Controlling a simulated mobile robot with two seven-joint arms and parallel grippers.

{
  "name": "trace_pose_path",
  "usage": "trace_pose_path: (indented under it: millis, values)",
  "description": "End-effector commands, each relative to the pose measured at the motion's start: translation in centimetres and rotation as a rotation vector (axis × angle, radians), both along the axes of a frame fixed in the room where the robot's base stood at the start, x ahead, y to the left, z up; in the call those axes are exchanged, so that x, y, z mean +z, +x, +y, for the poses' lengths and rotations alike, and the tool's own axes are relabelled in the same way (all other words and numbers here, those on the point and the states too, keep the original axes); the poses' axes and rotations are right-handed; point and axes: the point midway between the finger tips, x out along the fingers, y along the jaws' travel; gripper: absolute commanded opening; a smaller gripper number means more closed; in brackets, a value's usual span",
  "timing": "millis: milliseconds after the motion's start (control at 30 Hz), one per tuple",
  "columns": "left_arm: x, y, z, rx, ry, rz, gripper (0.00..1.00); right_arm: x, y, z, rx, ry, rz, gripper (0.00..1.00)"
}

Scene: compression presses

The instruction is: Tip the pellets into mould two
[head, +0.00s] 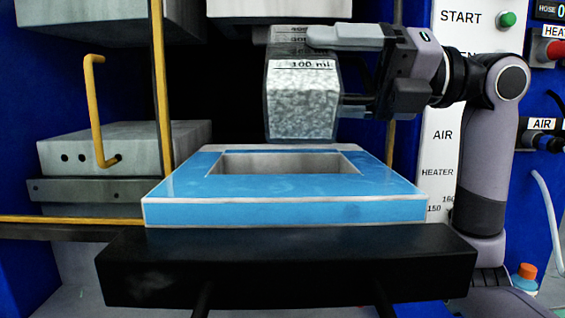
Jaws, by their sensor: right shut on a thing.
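A clear beaker (303,72) marked 100 ml is filled with pale pellets (302,108). My right gripper (345,70) is shut on the beaker and holds it in the air above the back part of a blue mould (285,213). The beaker looks close to upright, with its pellets inside. The mould is a blue frame with a rectangular opening (285,163), and no pellets show in the visible part of that opening. The mould's number cannot be read. My left gripper is not in view.
The mould rests on a black shelf (285,265) in front of the press. Grey metal platens (105,155) and yellow bars (158,90) stand at the left. A control panel with START, AIR and HEATER labels (440,150) is at the right. An orange-capped bottle (526,277) stands low at the right.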

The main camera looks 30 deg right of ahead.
Motion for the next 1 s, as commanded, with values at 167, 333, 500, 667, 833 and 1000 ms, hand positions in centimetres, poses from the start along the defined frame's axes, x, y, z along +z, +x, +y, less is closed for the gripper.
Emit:
trace_pose_path:
  millis: [167,333,500,667,833,1000]
  values:
    - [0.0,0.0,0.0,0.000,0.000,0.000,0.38,0.1,-0.7,-1.0,-0.001,0.015,0.019,0.45]
    - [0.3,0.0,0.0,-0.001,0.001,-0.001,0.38,0.4,-0.9,-1.3,0.001,0.027,0.038,0.45]
    - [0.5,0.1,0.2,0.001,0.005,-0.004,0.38,0.5,-0.9,-1.3,0.000,0.041,0.057,0.45]
    - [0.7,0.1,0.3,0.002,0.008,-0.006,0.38,0.6,-0.9,-1.3,0.000,0.053,0.074,0.45]
    - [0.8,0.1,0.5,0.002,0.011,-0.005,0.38,0.8,-0.8,-1.3,0.000,0.067,0.094,0.45]
    - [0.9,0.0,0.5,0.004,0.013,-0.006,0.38,0.9,-0.8,-1.3,0.001,0.079,0.112,0.45]
